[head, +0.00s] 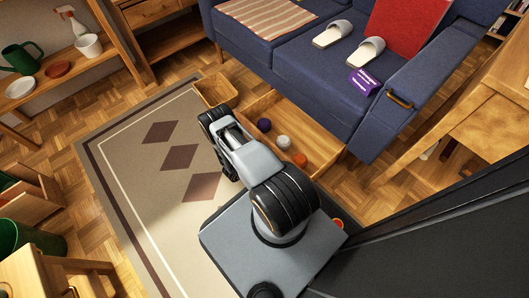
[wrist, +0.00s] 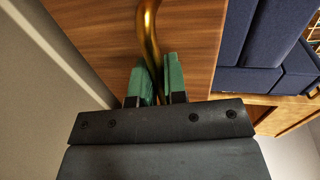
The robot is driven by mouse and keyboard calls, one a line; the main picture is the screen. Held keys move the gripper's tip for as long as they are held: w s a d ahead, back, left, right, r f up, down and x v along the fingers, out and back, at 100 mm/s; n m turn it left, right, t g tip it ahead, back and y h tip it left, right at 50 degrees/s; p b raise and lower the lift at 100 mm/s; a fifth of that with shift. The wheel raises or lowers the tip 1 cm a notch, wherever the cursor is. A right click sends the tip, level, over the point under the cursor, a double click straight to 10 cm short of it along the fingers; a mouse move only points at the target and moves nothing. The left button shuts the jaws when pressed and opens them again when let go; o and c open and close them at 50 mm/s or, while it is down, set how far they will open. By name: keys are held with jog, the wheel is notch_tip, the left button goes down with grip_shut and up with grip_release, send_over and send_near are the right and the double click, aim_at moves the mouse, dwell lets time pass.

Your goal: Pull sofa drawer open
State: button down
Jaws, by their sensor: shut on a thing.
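The wooden sofa drawer (head: 312,124) stands out from under the blue sofa (head: 310,70) in the head view, with its inside showing. A purple ball, a white ball and an orange ball lie in it. In the wrist view, the wooden drawer front (wrist: 195,35) carries a curved brass handle (wrist: 149,30). My gripper (wrist: 160,82), with green fingertips, is shut on this handle, one finger on each side. In the head view, my arm covers part of the drawer's near side, and I cannot make out the handle or the fingertips.
A small wooden box (head: 214,91) stands beside the drawer on the left. A patterned rug (head: 130,130) covers the open floor to the left. White slippers (head: 333,33), a purple box (head: 363,83) and a red cushion (head: 407,30) lie on the sofa. A wooden cabinet (head: 490,115) stands at the right.

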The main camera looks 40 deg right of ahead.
jog(key=c, duration=1.2)
grip_release()
jog(key=shift+d, duration=0.1)
jog(key=p+v, duration=0.3)
jog(key=v, duration=1)
jog(key=shift+a+r, duration=0.1)
jog(key=shift+a, duration=0.3)
jog(key=shift+o, duration=0.2)
